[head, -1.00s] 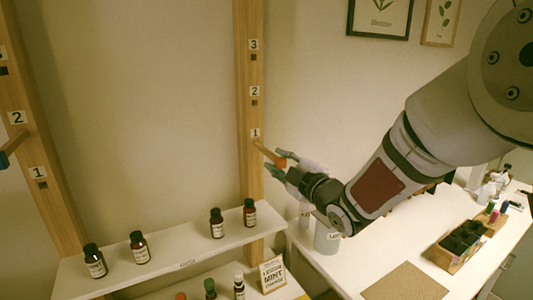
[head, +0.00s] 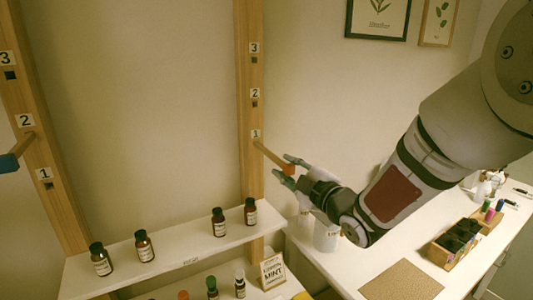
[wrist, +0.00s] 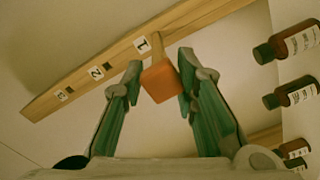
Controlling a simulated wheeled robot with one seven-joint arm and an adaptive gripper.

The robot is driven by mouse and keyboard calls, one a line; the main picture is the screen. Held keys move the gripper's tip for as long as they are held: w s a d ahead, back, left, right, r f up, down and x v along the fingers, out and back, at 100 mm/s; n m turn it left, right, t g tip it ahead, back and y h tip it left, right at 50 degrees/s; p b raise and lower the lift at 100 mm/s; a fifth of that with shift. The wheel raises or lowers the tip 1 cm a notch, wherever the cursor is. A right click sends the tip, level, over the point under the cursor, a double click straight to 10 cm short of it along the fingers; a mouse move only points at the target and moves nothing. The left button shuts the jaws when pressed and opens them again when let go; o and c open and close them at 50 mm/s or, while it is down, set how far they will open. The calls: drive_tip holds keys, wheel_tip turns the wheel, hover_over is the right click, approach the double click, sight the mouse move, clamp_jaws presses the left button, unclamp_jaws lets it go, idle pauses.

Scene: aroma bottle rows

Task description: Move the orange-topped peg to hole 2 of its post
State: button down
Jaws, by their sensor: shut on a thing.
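The orange-topped peg (head: 273,158) has a wooden shaft and an orange block end. It reaches from the right wooden post (head: 250,120) at hole 1, below the label 1; whether its inner end is still in the hole I cannot tell. My gripper (head: 284,169) is shut on the peg near its orange end. In the wrist view the orange end (wrist: 160,82) lies between my two fingers (wrist: 158,72). Hole 2 (head: 254,104) is above on the same post and looks empty, as does hole 3 (head: 254,59).
A left post (head: 40,150) holds a blue-topped peg (head: 10,161) at its hole 2. Dark bottles (head: 144,245) stand on the white shelf (head: 190,247) below. A table with a divided tray (head: 458,243) is at the right. The wall between the posts is clear.

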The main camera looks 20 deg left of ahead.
drive_tip(key=shift+p+v, duration=0.6)
drive_tip(key=shift+v, duration=1.4)
drive_tip(key=shift+a+r, duration=0.1)
drive_tip(key=shift+r, duration=0.05)
